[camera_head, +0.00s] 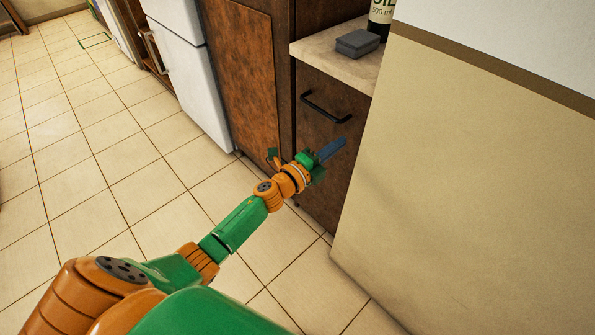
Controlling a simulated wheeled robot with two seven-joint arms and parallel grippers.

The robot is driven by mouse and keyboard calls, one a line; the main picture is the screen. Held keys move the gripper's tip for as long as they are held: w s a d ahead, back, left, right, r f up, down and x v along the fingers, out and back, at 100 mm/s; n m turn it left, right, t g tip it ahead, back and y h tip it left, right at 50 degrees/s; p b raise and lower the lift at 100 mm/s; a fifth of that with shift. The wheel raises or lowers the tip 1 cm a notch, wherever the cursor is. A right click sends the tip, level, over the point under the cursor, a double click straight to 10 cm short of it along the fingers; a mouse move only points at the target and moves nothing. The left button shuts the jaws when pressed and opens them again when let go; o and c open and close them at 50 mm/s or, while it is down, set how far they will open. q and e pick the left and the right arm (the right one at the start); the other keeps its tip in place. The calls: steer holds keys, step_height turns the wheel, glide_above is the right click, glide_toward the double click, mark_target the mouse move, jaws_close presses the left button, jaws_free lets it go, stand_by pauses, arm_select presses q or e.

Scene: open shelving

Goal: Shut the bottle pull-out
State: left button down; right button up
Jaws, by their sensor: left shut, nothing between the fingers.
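The bottle pull-out (343,112) has a dark brown front with a black bar handle (326,107) near its top, under a pale counter. Its front looks about in line with the counter edge, and I see no bottles inside it. My left gripper (332,149) is shut and empty, with its blue-grey fingers against or just in front of the lower part of this front, below the handle. I cannot tell whether they touch it. My right gripper is not in view.
A grey sponge-like block (357,42) and a dark oil bottle (380,18) stand on the counter (318,50). A beige wall (460,170) stands close on the right. A brown cabinet (240,70) and white fridge (192,75) stand left.

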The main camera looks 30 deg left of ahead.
arm_select(q)
steer(key=v, duration=1)
steer(key=s+a+f+n+g+y, duration=0.15)
steer(key=s+f+n, duration=0.25)
steer(key=f, duration=0.5)
steer(key=s+a+f+n+g+y, duration=0.1)
steer(key=s+f+n+g+y, duration=0.2)
steer(key=f, duration=0.5)
steer(key=s+a+f+n+g+y, duration=0.1)
steer(key=s+a+f+n+g, duration=0.25)
steer(key=f, duration=0.55)
steer(key=s+d+f+n+g, duration=0.25)
steer(key=s+f+n, duration=0.45)
steer(key=s, duration=0.5)
steer(key=s+d+f+n+g, duration=0.1)
steer(key=s+f+g, duration=0.15)
steer(key=s, duration=0.45)
steer(key=s+d+f+n+g, duration=0.1)
steer(key=s+d+f+g, duration=0.15)
steer(key=s, duration=0.55)
step_height(320, 180, up, 18)
steer(key=w+a+p, duration=0.1)
steer(key=p, duration=1.7)
steer(key=shift+w+y+p, duration=0.2)
steer(key=shift+y+p, duration=0.15)
steer(key=shift+a+g, duration=0.1)
steer(key=shift+g, duration=0.15)
